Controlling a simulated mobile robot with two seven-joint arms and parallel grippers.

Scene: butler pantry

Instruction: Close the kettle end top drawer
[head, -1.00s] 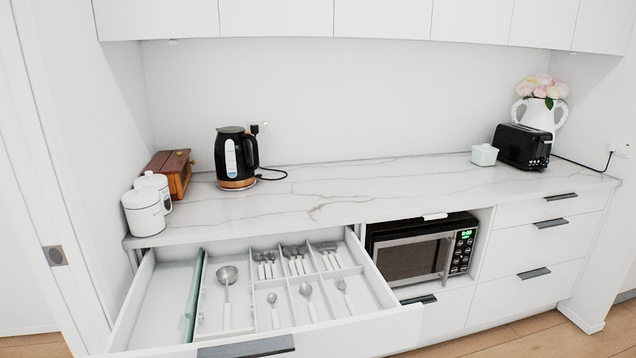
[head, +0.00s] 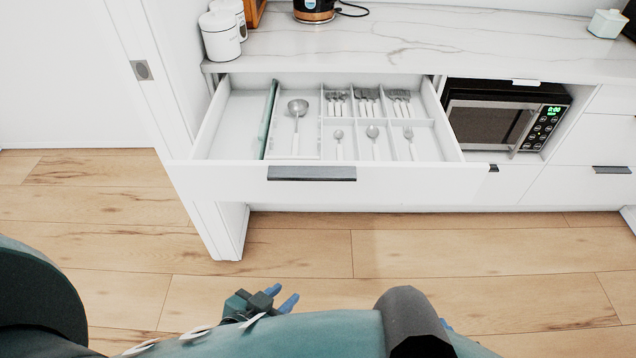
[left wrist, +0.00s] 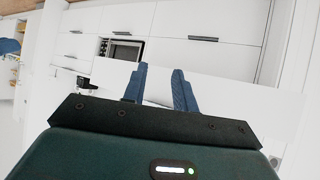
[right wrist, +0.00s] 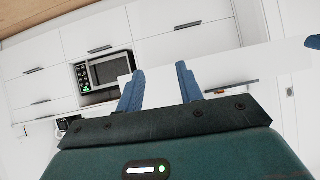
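The kettle end top drawer (head: 225,176) is pulled well out below the counter in the head view. Its white front has a dark bar handle (head: 312,173). A ladle (head: 297,112), forks, spoons and a thin green upright panel (head: 268,118) are inside. My left gripper (head: 280,297) is low in front of the drawer, apart from it. Its blue fingers stand apart and empty in the left wrist view (left wrist: 159,88). My right gripper's fingers stand apart and empty in the right wrist view (right wrist: 160,86); my arm mostly hides that gripper in the head view.
The black kettle (head: 314,10) is cut off at the top edge, on the marble counter (head: 450,45). White canisters (head: 220,37) stand at the counter's left end. A microwave (head: 500,118) sits right of the drawer. The wood floor (head: 400,245) before the cabinets is clear.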

